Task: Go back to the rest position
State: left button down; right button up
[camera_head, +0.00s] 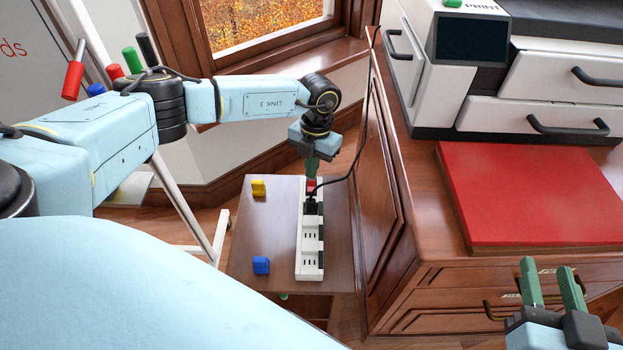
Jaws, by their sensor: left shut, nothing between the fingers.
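My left arm reaches in from the left across the picture. My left gripper (311,174) points down, shut and empty, at the far end of the white power strip (310,262). Its green fingertips are just above or touching the red switch (311,186); I cannot tell which. My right gripper (549,268) is at the bottom right, in front of the wooden cabinet, with its two green fingers apart and nothing between them.
A printer (480,95) and red pad (530,190) are on top.

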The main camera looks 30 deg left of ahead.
jog(key=shift+r+p, duration=0.7)
jog(key=shift+r, duration=0.25)
